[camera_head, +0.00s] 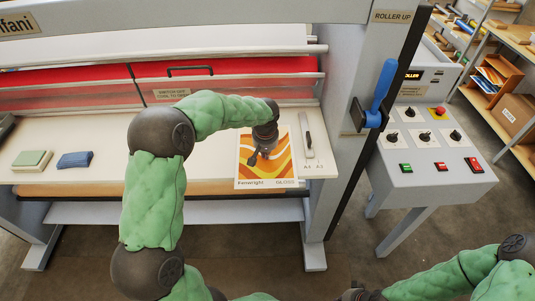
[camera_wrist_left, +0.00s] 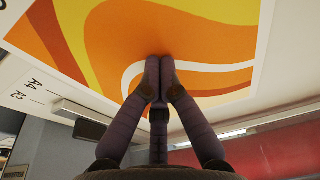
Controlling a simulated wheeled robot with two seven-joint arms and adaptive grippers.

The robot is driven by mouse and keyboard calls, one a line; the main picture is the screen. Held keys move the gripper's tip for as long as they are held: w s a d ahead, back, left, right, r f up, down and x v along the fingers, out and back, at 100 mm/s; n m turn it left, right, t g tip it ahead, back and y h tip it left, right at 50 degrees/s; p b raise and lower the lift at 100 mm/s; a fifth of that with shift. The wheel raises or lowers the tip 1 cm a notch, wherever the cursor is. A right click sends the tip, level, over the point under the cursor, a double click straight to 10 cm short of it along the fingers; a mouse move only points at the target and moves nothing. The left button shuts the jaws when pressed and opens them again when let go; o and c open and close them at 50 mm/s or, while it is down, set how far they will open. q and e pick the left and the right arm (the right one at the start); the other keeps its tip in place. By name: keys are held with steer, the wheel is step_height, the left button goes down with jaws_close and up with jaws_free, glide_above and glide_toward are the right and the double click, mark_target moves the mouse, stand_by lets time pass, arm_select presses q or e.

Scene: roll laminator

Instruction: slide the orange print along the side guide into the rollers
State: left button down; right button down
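The orange print (camera_head: 252,174), with white and yellow waves, lies flat on the white feed table (camera_head: 110,130) near its right end. It also fills the upper part of the left wrist view (camera_wrist_left: 120,45). The side guide (camera_head: 308,140), a slim metal bar, stands close beside the print's right edge. The red rollers (camera_head: 230,87) lie beyond the print's far edge, behind a clear guard. My left gripper (camera_head: 264,150) points down onto the print. Its fingers (camera_wrist_left: 160,66) are together with nothing seen between them, tips at the print's surface. My right gripper is out of view.
A green-and-white block (camera_head: 32,160) and a blue block (camera_head: 75,160) lie on the table's left. A blue lever (camera_head: 380,88) is on the right post. A control stand (camera_head: 430,150) with switches and buttons stands further right. The table's middle is clear.

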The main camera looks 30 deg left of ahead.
mark_target(277, 148)
arm_select(q)
steer(key=shift+s+d+f, duration=0.1)
steer(key=shift+d+f, duration=0.05)
steer(key=shift+f, duration=0.15)
steer(key=shift+w+d, duration=0.5)
steer(key=shift+d, duration=0.35)
steer(key=shift+w+d, duration=0.5)
steer(key=shift+d, duration=0.35)
steer(key=shift+w+a+r, duration=0.15)
steer(key=shift+w+a, duration=0.1)
steer(key=shift+w, duration=0.15)
steer(key=shift+w+a, duration=0.4)
steer(key=shift+w, duration=0.35)
steer(key=shift+w+a, duration=0.35)
steer(key=shift+w, duration=0.35)
steer(key=shift+w+a+r+p, duration=0.1)
steer(key=shift+w+a+p, duration=0.4)
steer(key=shift+w, duration=0.45)
steer(key=shift+w+a+r+p, duration=0.1)
steer(key=shift+w+a+p, duration=0.35)
steer(key=shift+w, duration=0.45)
